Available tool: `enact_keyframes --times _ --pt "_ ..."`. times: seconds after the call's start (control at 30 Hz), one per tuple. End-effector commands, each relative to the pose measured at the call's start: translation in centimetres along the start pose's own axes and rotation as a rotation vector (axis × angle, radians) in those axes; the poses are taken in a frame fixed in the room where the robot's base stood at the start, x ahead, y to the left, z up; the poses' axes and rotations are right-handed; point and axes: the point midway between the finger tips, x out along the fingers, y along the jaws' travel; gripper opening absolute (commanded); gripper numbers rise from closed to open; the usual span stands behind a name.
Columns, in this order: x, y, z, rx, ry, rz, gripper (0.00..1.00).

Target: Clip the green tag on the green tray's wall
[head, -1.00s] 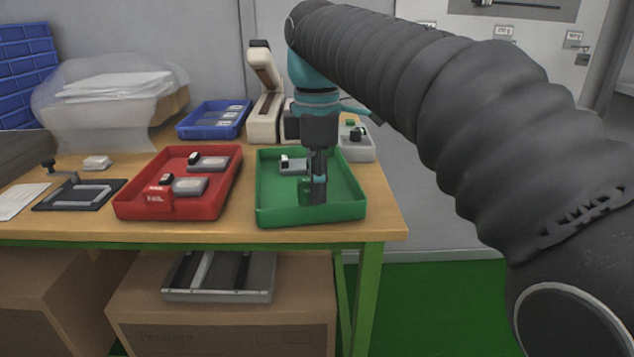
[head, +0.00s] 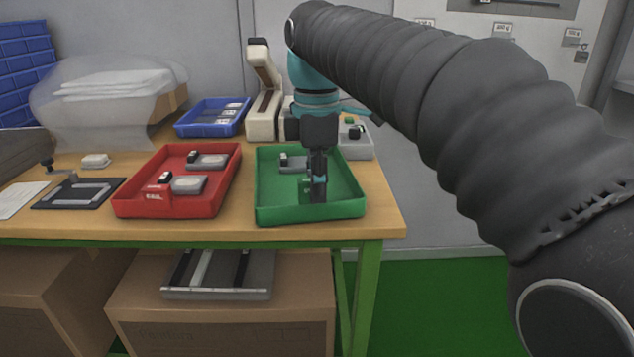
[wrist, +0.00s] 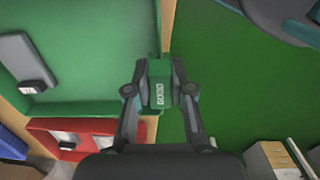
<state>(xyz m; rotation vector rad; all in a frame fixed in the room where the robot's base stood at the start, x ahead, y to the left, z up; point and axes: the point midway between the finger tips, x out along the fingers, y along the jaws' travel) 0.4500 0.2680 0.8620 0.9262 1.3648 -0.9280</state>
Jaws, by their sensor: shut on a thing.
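The green tray (head: 262,208) stands at the table's front right, with a grey device (head: 293,163) inside. My gripper (head: 318,190) points down at the tray's front part in the head view. In the wrist view, my gripper (wrist: 159,92) is shut on the green tag (wrist: 159,88), whose white lettering faces the camera. The tag overlaps the line of the tray's wall (wrist: 154,40) there. I cannot tell whether it touches or straddles the wall. In the head view the tag is hard to tell from the green tray behind it.
The red tray (head: 122,208) with two grey devices stands left of the green tray. A blue tray (head: 180,130) and a beige upright device (head: 262,120) stand behind. A grey box (head: 357,152) sits at the back right. The table's front edge is close to the green tray.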

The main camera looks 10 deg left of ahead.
Motion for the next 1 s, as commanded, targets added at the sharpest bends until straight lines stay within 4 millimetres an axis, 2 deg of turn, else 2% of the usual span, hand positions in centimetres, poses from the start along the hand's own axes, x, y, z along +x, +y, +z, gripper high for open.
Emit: enact_keyframes --times 1.0 --pt "1.02 0.0 -0.01 0.0 0.0 0.0 0.0"
